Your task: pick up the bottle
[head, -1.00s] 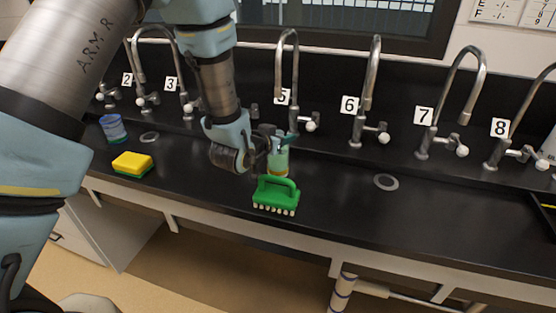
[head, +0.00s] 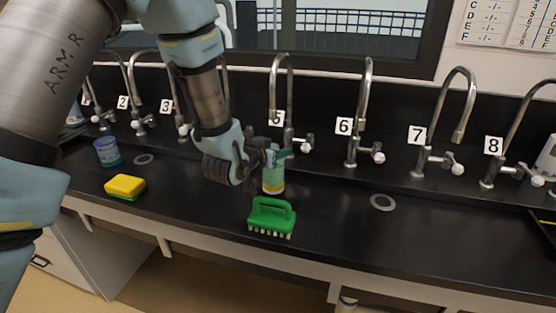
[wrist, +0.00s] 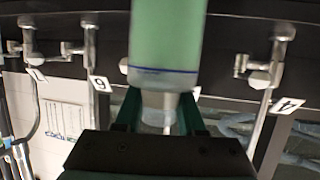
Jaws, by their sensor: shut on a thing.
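The bottle (head: 273,178) is pale green with a yellowish lower part and stands upright behind the green brush in the head view. My gripper (head: 270,153) comes in from the left and is shut on the upper part of the bottle. In the wrist view the green bottle body (wrist: 167,40) with a blue line fills the top middle. Its narrower greyish neck sits between the two dark green fingers of my gripper (wrist: 160,113). I cannot tell whether the bottle's base touches the counter.
The green brush (head: 271,217) lies just in front of the bottle. A yellow sponge (head: 125,186) and a blue cup (head: 107,152) are to the left. Numbered taps line the back of the black counter (head: 340,225). A drain (head: 382,202) is at the right, with clear counter around it.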

